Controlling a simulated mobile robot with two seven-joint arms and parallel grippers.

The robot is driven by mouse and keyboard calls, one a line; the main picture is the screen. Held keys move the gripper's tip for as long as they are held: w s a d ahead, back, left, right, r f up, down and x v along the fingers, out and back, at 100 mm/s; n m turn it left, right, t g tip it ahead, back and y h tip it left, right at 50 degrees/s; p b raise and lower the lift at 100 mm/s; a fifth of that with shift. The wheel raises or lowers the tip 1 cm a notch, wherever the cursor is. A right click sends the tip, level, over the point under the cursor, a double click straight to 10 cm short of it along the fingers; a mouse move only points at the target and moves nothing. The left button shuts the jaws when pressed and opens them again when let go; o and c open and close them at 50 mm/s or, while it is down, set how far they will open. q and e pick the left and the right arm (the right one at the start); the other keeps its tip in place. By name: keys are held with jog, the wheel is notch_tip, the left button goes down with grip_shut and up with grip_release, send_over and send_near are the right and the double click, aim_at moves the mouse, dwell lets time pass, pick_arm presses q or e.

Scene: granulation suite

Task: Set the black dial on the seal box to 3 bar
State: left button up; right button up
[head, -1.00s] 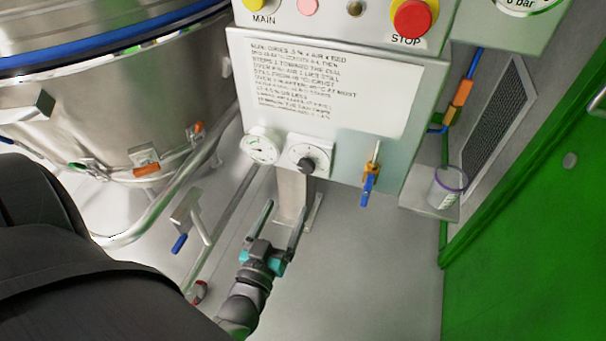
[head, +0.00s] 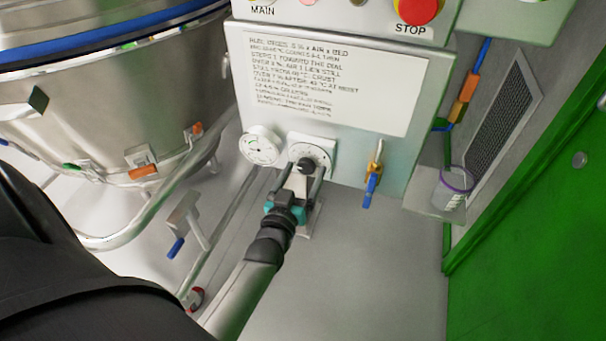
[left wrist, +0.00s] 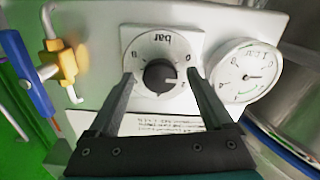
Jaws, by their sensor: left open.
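The black dial (head: 306,165) sits on a white scale plate on the lower front of the seal box (head: 345,150). In the left wrist view the dial (left wrist: 158,76) shows upside down, with "bar" and a few marks around it; its pale pointer mark is toward picture right. My left gripper (head: 303,177) is open, its fingers on either side of the dial and apart from it as far as I can tell. It also shows in the left wrist view (left wrist: 160,80). A round gauge (head: 261,146) is beside the dial. My right gripper is not in view.
A brass valve with a blue handle (head: 371,188) hangs right of the dial. A cup with a purple rim (head: 453,186) stands on a small shelf. A steel vessel (head: 110,110) with pipes is at left, a green door (head: 540,240) at right.

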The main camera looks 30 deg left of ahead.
pick_arm(q)
grip_shut()
dwell(0.8)
